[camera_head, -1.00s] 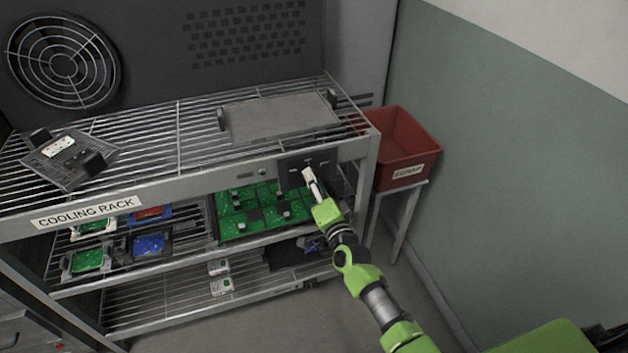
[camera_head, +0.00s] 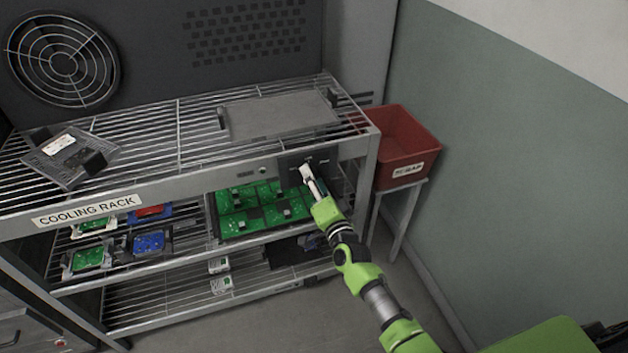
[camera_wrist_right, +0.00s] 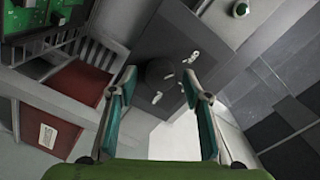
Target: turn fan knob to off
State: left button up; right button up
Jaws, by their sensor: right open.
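The fan knob (camera_wrist_right: 158,72) is a dark round knob on a dark control panel with white marks around it, in the right wrist view. The panel (camera_head: 292,176) also shows in the head view, on the front rail of the cooling rack at its right end; there my gripper hides the knob. My right gripper (camera_wrist_right: 160,78) is open, with one finger on each side of the knob in the wrist view. I cannot tell whether the fingers touch it. In the head view the right gripper (camera_head: 307,173) is at the panel. My left gripper is not in view.
The cooling rack (camera_head: 180,170) holds green and blue boards on its shelves and a grey tray (camera_head: 278,114) on top. A red bin (camera_head: 402,150) stands on a stand right of the rack. A round fan grille (camera_head: 62,60) is at the back left.

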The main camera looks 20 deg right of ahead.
jog(key=s, duration=1.2)
jog(key=shift+d, duration=0.25)
jog(key=s+a+f+n+g, duration=0.1)
jog(key=s+f+n+g, duration=0.3)
jog(key=f, duration=0.6)
jog(key=s+f+n+g+y, duration=0.1)
jog(key=s+f, duration=0.4)
jog(key=f, duration=0.5)
jog(key=s+a+f+n+g, duration=0.1)
jog(key=s+f+n+g, duration=0.3)
jog(key=f, duration=0.7)
jog(key=s+d+f+n+g, duration=0.1)
jog(key=s+f+g, duration=0.1)
jog(key=s+f, duration=0.4)
jog(key=s+d+f+n+g+h, duration=0.1)
jog(key=s+f, duration=0.5)
jog(key=s, duration=1.1)
jog(key=s+d+f+n+g, duration=0.2)
jog(key=s+f+g, duration=0.3)
jog(key=s, duration=0.7)
jog(key=shift+d+f+n+h, duration=0.3)
jog(key=shift+d+f+n, duration=0.1)
jog(key=shift+d+f, duration=0.25)
jog(key=shift+s, duration=0.1)
